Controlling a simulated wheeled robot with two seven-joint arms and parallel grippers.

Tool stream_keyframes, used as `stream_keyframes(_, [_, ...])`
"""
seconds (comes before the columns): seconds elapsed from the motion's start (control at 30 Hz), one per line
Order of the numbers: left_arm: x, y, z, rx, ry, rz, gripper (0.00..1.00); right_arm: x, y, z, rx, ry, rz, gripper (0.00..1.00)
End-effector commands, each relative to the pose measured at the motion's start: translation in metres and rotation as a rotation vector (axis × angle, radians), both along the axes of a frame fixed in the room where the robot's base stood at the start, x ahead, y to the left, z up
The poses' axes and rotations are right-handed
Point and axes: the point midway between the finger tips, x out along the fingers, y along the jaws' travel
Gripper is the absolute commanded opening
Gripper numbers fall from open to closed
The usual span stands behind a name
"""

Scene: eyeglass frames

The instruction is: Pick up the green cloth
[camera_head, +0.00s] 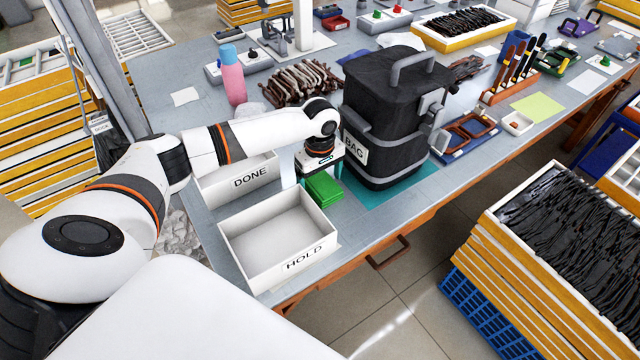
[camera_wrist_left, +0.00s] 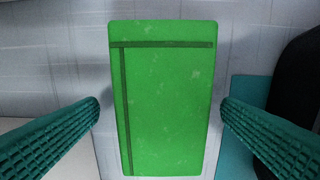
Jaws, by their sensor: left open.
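The green cloth (camera_head: 324,188) is a folded rectangle lying flat on the table, between the HOLD box and the black bag. It also fills the middle of the left wrist view (camera_wrist_left: 165,105), with two dark lines along its top and left side. My left gripper (camera_head: 318,176) is directly above the cloth, pointing down. In the left wrist view its two teal ribbed fingers (camera_wrist_left: 160,110) stand open on either side of the cloth, with nothing between them held. The gripper partly hides the cloth in the head view. My right gripper is not in view.
The white HOLD box (camera_head: 229,228) is left of the cloth, with the DONE box (camera_head: 205,190) behind it. The tall black BAG container (camera_head: 384,105) stands close on the right, on a teal mat (camera_head: 408,187). A pink bottle (camera_head: 232,82) and brown frames (camera_head: 297,84) stand farther back.

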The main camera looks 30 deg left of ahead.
Motion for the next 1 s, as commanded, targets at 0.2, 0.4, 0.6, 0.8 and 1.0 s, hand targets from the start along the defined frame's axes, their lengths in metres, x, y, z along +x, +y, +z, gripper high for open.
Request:
stream_keyframes(0.2, [0.0,0.0,0.0,0.0,0.0,0.0,0.8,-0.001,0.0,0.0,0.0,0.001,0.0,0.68])
stream_keyframes(0.4, [0.0,0.0,0.001,0.0,0.0,0.0,0.47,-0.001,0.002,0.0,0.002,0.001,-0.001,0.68])
stream_keyframes(0.6, [0.0,0.0,0.001,0.0,0.0,0.0,0.4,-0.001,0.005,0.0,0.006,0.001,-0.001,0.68])
stream_keyframes(0.8, [0.001,0.0,0.01,0.0,-0.002,0.001,0.4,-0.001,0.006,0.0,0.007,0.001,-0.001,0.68])
stream_keyframes(1.0, [0.001,0.0,0.05,-0.002,-0.005,0.0,0.4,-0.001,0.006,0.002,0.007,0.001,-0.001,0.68])
